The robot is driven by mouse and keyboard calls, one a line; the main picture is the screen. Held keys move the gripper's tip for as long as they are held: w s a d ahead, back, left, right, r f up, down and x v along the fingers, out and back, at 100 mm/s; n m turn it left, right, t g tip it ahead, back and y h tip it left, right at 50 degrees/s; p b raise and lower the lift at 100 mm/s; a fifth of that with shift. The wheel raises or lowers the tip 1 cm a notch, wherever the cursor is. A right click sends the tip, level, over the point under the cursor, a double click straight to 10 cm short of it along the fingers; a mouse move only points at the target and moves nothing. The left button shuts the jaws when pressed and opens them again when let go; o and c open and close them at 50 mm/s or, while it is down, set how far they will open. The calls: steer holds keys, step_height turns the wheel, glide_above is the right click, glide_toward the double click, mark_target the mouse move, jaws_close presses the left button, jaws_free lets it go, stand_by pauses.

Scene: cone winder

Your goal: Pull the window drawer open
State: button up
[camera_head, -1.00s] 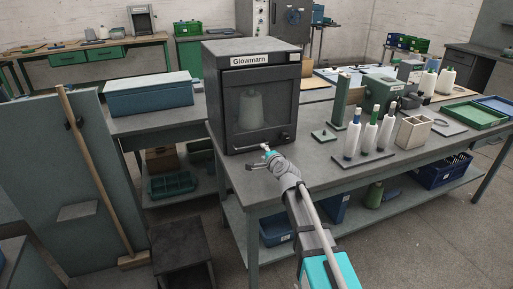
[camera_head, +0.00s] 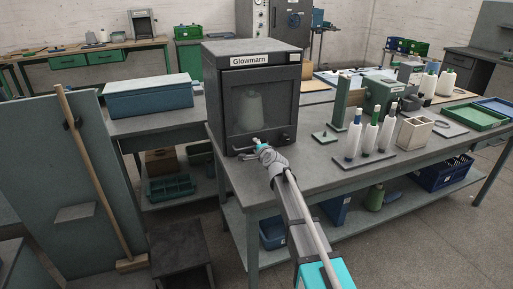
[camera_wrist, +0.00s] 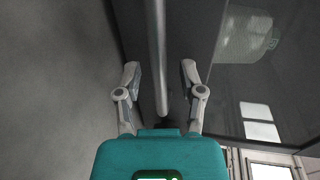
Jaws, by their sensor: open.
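The window drawer is the dark front with a glass pane (camera_head: 251,100) in the black Glowmarn cabinet (camera_head: 252,60); it looks flush with the cabinet. A pale cone shows behind the glass, and also in the wrist view (camera_wrist: 245,35). A grey bar handle (camera_head: 284,138) runs along the drawer's lower edge. In the wrist view the bar (camera_wrist: 157,50) runs between the two spread fingers of my gripper (camera_wrist: 160,75), with gaps on both sides. In the head view my gripper (camera_head: 257,143) is at the handle, and its fingers are too small to make out.
The cabinet stands on a grey workbench (camera_head: 318,175). To its right are several bottles on a dark base (camera_head: 364,160), a green post and a beige box (camera_head: 413,132). A blue box (camera_head: 150,97) is on the left. The bench top before the cabinet is mostly clear.

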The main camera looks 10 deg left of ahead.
steer(key=shift+c, duration=0.3)
jaws_close()
steer(key=shift+s+d, duration=0.1)
